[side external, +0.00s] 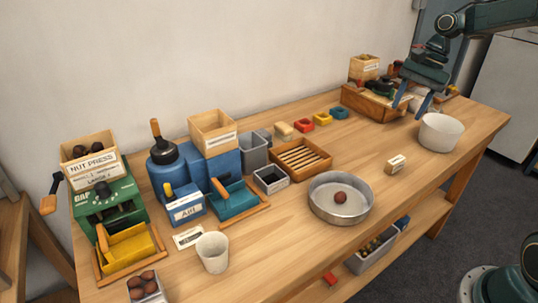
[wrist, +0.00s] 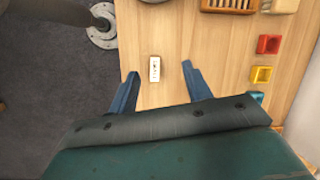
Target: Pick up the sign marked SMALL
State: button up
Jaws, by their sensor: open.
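A small wooden block with a white label (side external: 397,163) stands alone on the table near its front edge. Its lettering is too small to read, so I cannot confirm that it says SMALL. It appears as a small white piece with dark marks (wrist: 154,69) in the wrist view, between the lines of my fingertips. My gripper (side external: 413,102) is open and empty, high over the right end of the table. In the wrist view its two blue fingers (wrist: 160,68) are spread apart. The gripper is well above the block and not touching it.
A white bowl (side external: 441,134) stands right of the block. A metal pan (side external: 341,210) holding one chestnut is to its left. Behind are small red (side external: 322,119), yellow (side external: 303,125) and teal trays, and a wooden crate (side external: 372,104). The table around the block is clear.

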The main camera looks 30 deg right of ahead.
jog(key=d+f+m+y, duration=0.1)
jog(key=d+f+m, duration=0.2)
jog(key=d+f, duration=0.3)
jog(key=shift+s+d, duration=0.2)
jog(key=shift+d, duration=0.55)
jog(key=shift+f, duration=0.15)
send_near(397, 159)
jog(key=shift+x, duration=2.5)
jog(key=shift+a, duration=0.15)
jog(key=shift+x, duration=2.5)
jog(key=c, duration=1.1)
